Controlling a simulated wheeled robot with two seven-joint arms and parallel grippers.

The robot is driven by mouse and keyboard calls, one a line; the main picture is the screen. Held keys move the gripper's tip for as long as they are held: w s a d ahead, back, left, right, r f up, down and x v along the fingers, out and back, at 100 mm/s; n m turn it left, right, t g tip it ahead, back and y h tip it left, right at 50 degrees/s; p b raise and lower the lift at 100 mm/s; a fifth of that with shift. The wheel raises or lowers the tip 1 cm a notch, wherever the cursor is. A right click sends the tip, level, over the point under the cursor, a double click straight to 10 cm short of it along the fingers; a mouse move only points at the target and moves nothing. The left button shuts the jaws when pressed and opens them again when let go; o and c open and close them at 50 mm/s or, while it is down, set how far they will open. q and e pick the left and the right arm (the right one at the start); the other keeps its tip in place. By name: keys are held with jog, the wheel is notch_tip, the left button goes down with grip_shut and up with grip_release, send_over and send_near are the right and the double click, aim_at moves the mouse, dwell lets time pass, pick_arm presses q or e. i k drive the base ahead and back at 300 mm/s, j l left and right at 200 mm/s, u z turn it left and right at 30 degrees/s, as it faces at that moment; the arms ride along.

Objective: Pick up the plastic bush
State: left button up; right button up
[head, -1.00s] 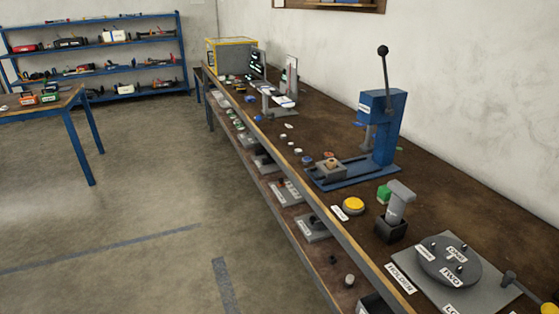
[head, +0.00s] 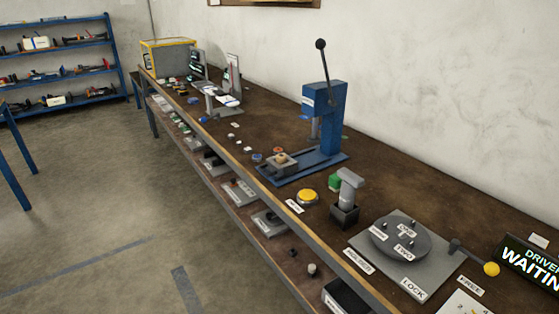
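No part is labelled clearly enough for me to say which one is the plastic bush. Candidates are several small parts on the brown workbench (head: 395,185), left of the blue lever press (head: 325,118). Among them are a small blue part (head: 257,157), an orange-red part (head: 279,150) and a white part (head: 247,149). They are too small to make out their shape. A tan and grey block (head: 281,161) sits on the press base. Neither of my grippers is in the head view.
A yellow button (head: 307,196), a grey-handled tool in a black holder (head: 346,202), a round fixture (head: 402,240) with a yellow-knobbed lever (head: 491,269) and a display (head: 535,262) stand on the near bench. A lower shelf (head: 245,213) holds labelled parts. Open floor lies left.

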aim_at(281, 158)
jog(key=i+j+z, duration=0.2)
jog(key=j+z, duration=0.15)
jog(key=z, duration=0.15)
jog(key=i+j+z, duration=0.2)
jog(key=j+z, duration=0.3)
jog(key=l, duration=0.1)
